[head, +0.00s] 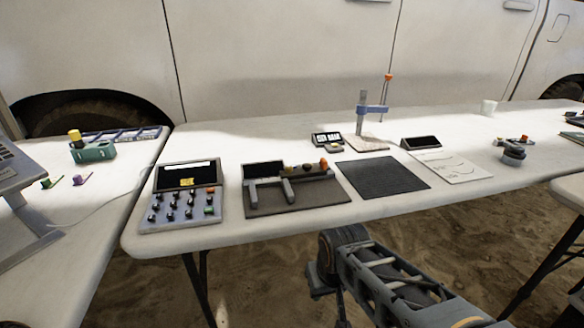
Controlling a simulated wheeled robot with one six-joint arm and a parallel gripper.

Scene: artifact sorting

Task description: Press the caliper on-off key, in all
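The caliper-like device (272,201) lies on a dark base near the table's front edge, left of centre. It has a dark blank display, grey jaws and a slider, with a small orange part (323,163) at its right end. I cannot tell at this size which part is its on-off key. My arm (385,275) rises from the lower right, in front of the table and apart from the device. My gripper does not show.
A keypad unit (150,226) with a screen stands left of the device, a black mat (384,177) right of it. Behind are a stand (363,112) and a small display (326,139). A paper sheet (462,170) lies farther right. The white table (235,225) has a narrow bare front strip.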

